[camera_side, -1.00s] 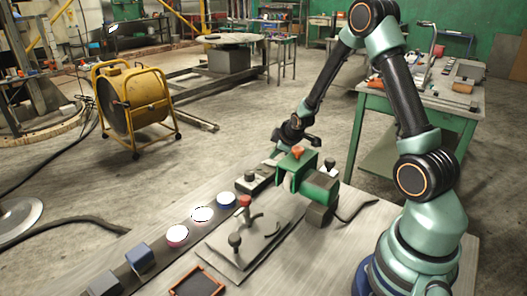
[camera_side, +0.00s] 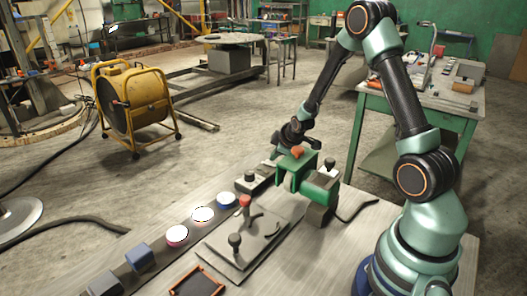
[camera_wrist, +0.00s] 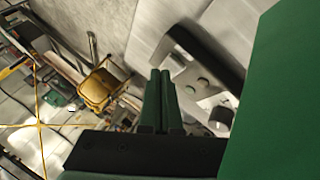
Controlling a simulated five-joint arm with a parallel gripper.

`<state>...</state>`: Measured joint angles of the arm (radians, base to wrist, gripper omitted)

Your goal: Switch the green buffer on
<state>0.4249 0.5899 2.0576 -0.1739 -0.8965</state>
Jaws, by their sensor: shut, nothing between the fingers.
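The green buffer (camera_side: 321,187) has a green rounded body on a grey base and stands at the far end of the bench in the side view. A black cable runs from it. My gripper (camera_side: 287,181) hangs just left of the buffer, partly in front of it; I cannot tell whether they touch. In the wrist view my gripper (camera_wrist: 164,75) shows two long green fingers, shut together and empty. Small round buttons (camera_wrist: 203,84) on a pale part show right of the fingers; I cannot tell whether they belong to the buffer. A large green surface fills the right edge.
Left of the buffer is a dark block with a black knob (camera_side: 250,178). A plate with a red-topped post (camera_side: 245,201) and a black-knobbed lever (camera_side: 235,240) lies nearer. Pink, white and blue round pieces (camera_side: 202,214) line the dark strip. A small orange-rimmed tray (camera_side: 197,284) is in front.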

